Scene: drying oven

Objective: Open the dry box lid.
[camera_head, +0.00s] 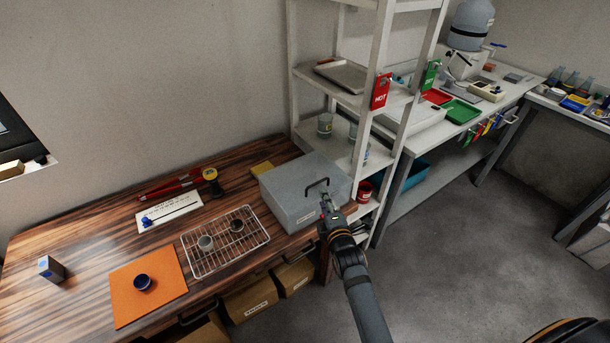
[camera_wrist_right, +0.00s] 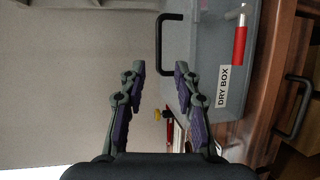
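The dry box (camera_head: 284,209) is a grey box with a pale translucent lid (camera_head: 290,175), shut, at the right end of the wooden table. A black handle (camera_head: 317,186) stands on the lid. My right gripper (camera_head: 325,206) is at the box's front right, close to the handle. In the right wrist view the gripper (camera_wrist_right: 160,70) is open, and the handle (camera_wrist_right: 161,40) appears ahead, in line with the gap between the fingers; I cannot tell whether they touch it. The box's front (camera_wrist_right: 208,55) carries a DRY BOX label. My left gripper is not in view.
A wire rack (camera_head: 262,240) with two small cups stands left of the box. An orange mat (camera_head: 120,295) with a blue cup lies further left. A white shelf unit (camera_head: 352,99) stands close behind and right of the box.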

